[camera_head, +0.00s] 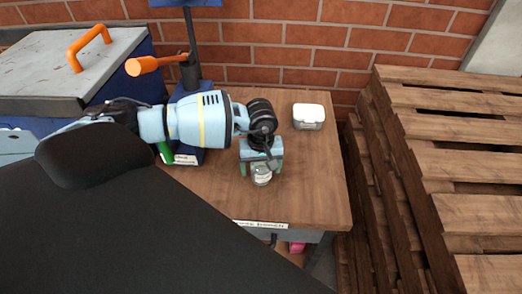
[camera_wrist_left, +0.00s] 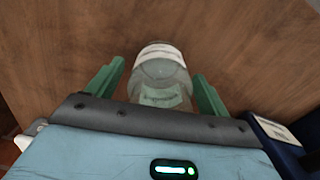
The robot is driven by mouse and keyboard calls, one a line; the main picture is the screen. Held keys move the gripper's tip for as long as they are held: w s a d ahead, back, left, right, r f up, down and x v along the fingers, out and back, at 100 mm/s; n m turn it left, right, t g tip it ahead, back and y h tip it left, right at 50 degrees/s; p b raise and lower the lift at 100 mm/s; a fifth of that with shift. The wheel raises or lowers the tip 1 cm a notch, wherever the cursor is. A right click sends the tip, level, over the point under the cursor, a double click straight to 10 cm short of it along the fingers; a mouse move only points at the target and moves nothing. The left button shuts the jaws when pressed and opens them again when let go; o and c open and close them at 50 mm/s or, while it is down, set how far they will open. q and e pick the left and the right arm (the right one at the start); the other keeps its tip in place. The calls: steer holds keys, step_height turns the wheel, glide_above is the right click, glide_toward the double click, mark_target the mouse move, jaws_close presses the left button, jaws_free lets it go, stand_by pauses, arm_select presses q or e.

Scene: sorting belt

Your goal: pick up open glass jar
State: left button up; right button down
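The glass jar (camera_head: 261,177) stands on the wooden table in the head view, directly at my left gripper (camera_head: 262,170). In the left wrist view the clear jar (camera_wrist_left: 160,70) with a pale label lies between the two green fingers of my left gripper (camera_wrist_left: 160,72). The fingers are spread, with a narrow gap showing on each side of the jar. The jar's lower part is partly hidden by the gripper body in the wrist view. Whether its mouth is open cannot be made out. My right gripper is not in view.
A white lidded box (camera_head: 308,117) stands on the wooden table (camera_head: 315,190) at the back right. A blue stand with an orange handle (camera_head: 148,65) is behind my left arm. A grey-lidded blue bin (camera_head: 50,65) is at left. Stacked pallets (camera_head: 460,160) are at right.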

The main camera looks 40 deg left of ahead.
arm_select(q)
steer(key=c, duration=1.1)
step_height(320, 180, up, 10)
steer(key=shift+d+r, duration=0.1)
